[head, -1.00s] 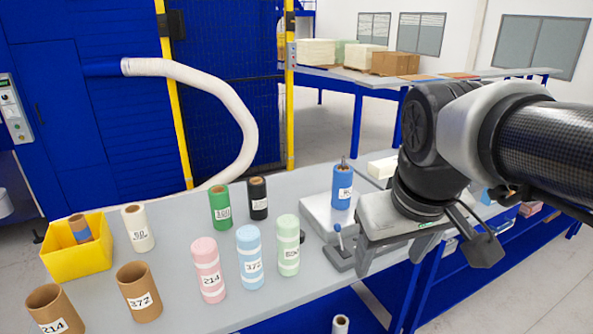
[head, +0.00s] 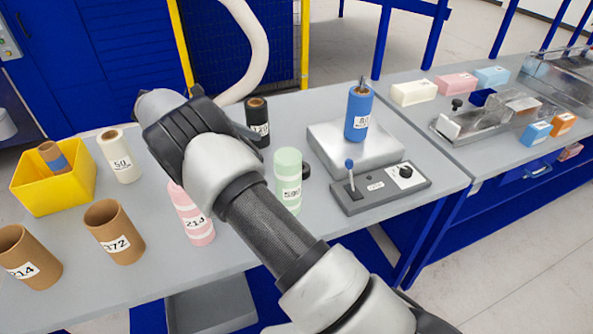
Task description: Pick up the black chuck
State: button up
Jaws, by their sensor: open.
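The black chuck (head: 257,112) is a short upright black cylinder with a brown core and a white label. It stands on the grey table in the middle of the head view. My gripper (head: 246,131) is mostly hidden behind my own wrist. Only a grey finger part shows, just left of the black chuck and overlapping its edge in the picture. I cannot tell whether it touches the chuck. The gripper is open and the chuck stands free on the table.
A pale green roll (head: 288,172) and a pink striped roll (head: 192,220) stand nearer the front. A blue roll (head: 358,112) stands on a grey plate (head: 330,150), behind a lever box (head: 380,190). A yellow bin (head: 55,190), white roll (head: 119,158) and brown tubes (head: 113,235) are left.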

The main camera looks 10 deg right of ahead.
notch_tip(320, 180, down, 3)
jog(key=a, duration=0.1)
send_near(305, 168)
jog(key=d+f, duration=0.2)
jog(key=shift+w+d+f+n+h, duration=0.15)
jog(key=shift+d+f+n+h, duration=0.15)
jog(key=shift+w+p+x, duration=0.2)
jog(key=shift+p+x, duration=0.3)
jog(key=shift+x, duration=2.45)
jog(key=shift+f, duration=0.1)
jog(key=c, duration=1.1)
